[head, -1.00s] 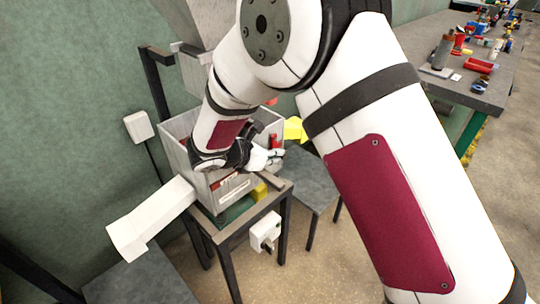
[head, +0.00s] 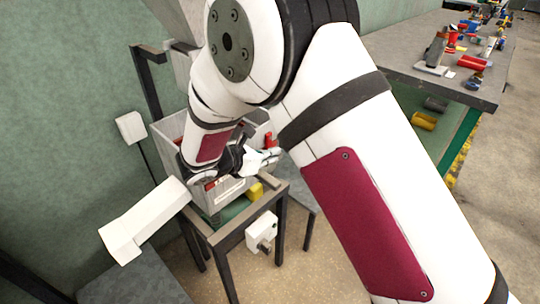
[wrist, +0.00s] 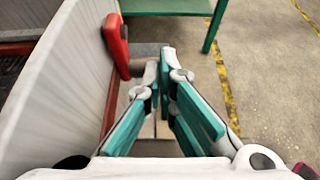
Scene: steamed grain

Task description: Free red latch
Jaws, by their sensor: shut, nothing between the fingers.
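The red latch (wrist: 117,45) sits on the outside of a grey box wall (wrist: 55,85) in the wrist view, its long side running toward my fingers. In the head view the latch (head: 268,140) is a small red piece at the right side of the grey box (head: 174,127). My gripper (wrist: 160,58) is shut and empty, just right of the latch's lower end; I cannot tell whether they touch. In the head view my gripper (head: 276,154) is beside the box's right side, and my arm hides much of the box.
A white chute (head: 145,222) slopes out left of the box. A yellow block (head: 254,192) sits below the box on a dark-legged stand (head: 225,232). A white switch box (head: 262,231) hangs on the stand. A cluttered workbench (head: 405,62) is at right, with open floor before it.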

